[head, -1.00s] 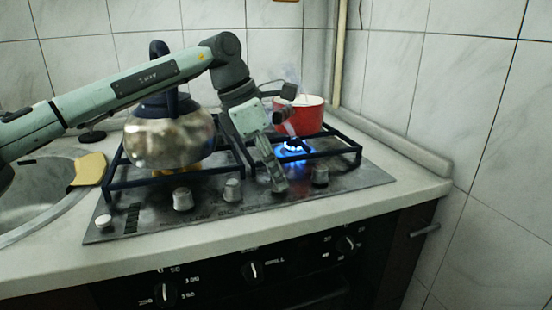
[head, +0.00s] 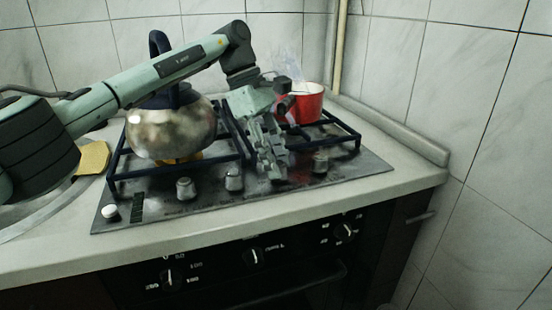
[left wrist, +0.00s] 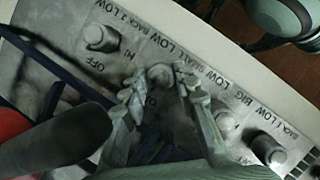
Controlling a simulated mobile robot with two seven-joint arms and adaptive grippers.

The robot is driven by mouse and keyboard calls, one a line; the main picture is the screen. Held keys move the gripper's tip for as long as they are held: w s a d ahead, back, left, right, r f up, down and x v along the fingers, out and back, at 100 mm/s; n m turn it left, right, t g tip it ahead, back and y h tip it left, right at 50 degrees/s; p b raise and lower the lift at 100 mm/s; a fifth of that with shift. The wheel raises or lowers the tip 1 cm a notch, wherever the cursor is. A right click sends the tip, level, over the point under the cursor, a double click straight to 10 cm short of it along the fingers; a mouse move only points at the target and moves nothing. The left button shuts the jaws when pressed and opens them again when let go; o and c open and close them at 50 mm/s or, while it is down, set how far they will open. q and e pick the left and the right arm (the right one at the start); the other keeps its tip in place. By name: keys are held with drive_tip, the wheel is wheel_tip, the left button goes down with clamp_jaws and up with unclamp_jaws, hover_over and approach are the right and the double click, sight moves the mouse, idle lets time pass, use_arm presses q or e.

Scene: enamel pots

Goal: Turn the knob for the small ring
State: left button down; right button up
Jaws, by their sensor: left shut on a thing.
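My left gripper (head: 270,170) is at the front row of knobs on the hob. In the left wrist view, the fingers (left wrist: 158,85) are shut around the small ring's knob (left wrist: 161,75), beside printed letters that read like SMALL. The gripper hides this knob in the head view. The red pot (head: 308,102) stands on the back right of the hob, behind the gripper, with faint steam above it. No blue flame shows under it, though the gripper covers part of that area. My right gripper is not in view.
Other knobs flank the held one: one to its right (head: 320,161), two to its left (head: 234,179) and (head: 185,188). A steel kettle (head: 170,130) stands on the left grate, under my arm, with yellow below it. A yellow sponge (head: 93,158) lies by the sink.

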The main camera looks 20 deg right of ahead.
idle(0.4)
use_arm(q)
drive_tip(key=c, duration=1.2)
unclamp_jaws()
drive_tip(key=shift+o, duration=0.2)
drive_tip(key=v, duration=0.7)
drive_tip(key=shift+r, duration=0.25)
drive_tip(key=shift+w+a, duration=0.1)
